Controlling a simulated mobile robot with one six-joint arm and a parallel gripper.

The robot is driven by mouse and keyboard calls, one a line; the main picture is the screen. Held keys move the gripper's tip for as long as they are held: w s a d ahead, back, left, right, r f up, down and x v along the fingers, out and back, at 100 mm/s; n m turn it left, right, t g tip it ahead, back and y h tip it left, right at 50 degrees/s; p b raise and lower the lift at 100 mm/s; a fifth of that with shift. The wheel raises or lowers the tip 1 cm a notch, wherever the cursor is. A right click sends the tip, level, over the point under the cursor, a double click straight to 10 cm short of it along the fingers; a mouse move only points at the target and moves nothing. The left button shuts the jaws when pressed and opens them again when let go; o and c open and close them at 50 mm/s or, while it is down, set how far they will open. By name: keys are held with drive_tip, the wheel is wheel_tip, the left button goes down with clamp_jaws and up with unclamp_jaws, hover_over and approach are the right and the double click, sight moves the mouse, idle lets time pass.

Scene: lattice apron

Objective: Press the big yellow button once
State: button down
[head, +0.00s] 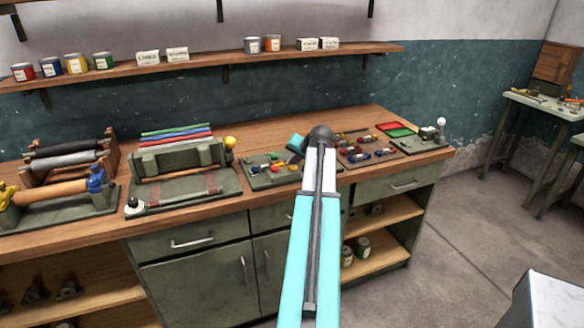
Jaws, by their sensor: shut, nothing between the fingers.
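A grey-green control panel (270,178) with small coloured knobs or buttons sits on the wooden bench, left of my raised arm. A small yellow spot (292,166) shows near its right side and may be the yellow button, partly covered by my arm's end. My gripper (295,158) appears as a small dark shape under the teal wrist, over the panel's right part. It is shut and empty. The fingertips are too small to make out, and I cannot tell whether they touch anything.
A green roller device with a yellow ball knob (230,142) stands left of the panel. A board with coloured pieces and red and green trays (394,130) lies to the right. A shelf with cans (76,63) runs above. Open floor (470,220) lies right of the bench.

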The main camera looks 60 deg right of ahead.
sight(294, 168)
drive_tip(key=shift+f+b, duration=0.4)
drive_tip(key=shift+f, duration=0.4)
idle(1.0)
drive_tip(key=shift+r, duration=0.15)
idle(0.3)
drive_tip(key=shift+r+p, duration=0.75)
drive_tip(key=shift+r, duration=0.5)
drive_tip(key=shift+r+p, duration=1.4)
drive_tip(key=shift+r, duration=1.1)
drive_tip(key=shift+s+a, duration=0.1)
drive_tip(key=shift+s, duration=0.05)
